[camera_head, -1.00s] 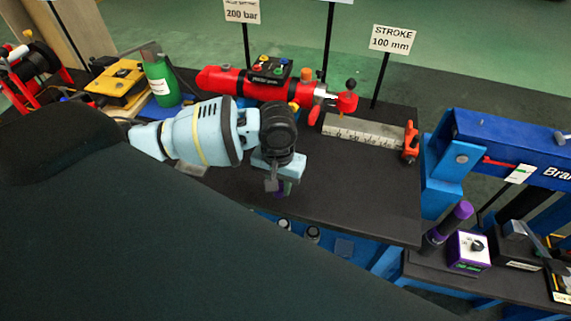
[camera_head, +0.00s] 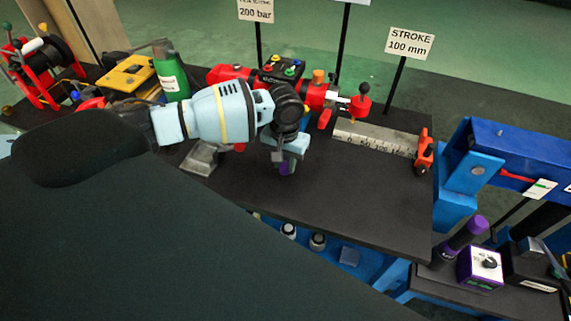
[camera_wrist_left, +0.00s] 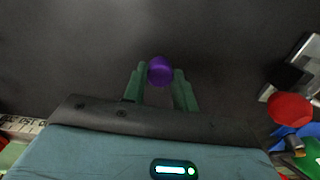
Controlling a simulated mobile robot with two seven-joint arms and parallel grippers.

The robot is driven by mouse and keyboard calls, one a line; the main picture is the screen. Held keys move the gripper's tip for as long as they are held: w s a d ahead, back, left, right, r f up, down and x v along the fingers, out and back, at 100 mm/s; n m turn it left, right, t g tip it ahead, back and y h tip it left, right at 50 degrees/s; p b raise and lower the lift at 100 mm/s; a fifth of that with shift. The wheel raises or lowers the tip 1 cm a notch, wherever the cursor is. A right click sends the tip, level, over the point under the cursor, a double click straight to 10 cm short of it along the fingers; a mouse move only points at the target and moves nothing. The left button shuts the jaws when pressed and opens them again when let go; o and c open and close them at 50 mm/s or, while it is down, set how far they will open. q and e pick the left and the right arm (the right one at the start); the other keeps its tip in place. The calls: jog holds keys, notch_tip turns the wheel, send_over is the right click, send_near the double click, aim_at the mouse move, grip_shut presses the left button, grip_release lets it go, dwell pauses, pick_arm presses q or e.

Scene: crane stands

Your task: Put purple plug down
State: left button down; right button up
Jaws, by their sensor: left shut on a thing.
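The purple plug (camera_wrist_left: 160,71) is between the two green fingers of my left gripper (camera_wrist_left: 160,88) in the left wrist view, with the dark tabletop beyond it. In the head view, my left gripper (camera_head: 286,160) points down over the black table (camera_head: 330,205), shut on the purple plug (camera_head: 286,169), of which only a small part shows below the fingers. I cannot tell whether the plug touches the table. My right gripper is not in view.
A red cylinder (camera_head: 228,73) and a grey ruler block (camera_head: 372,138) lie behind the gripper. A metal block (camera_head: 203,158) stands to its left. The table's front and right middle are clear. A blue frame (camera_head: 465,170) stands at the right.

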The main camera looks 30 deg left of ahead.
aim_at(285, 165)
pick_arm(q)
jog(key=shift+f, duration=0.7)
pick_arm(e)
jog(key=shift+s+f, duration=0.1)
pick_arm(q)
jog(key=shift+f, duration=0.15)
jog(key=c, duration=1.1)
grip_release()
notch_tip(285, 165, up, 12)
jog(key=p, duration=0.1)
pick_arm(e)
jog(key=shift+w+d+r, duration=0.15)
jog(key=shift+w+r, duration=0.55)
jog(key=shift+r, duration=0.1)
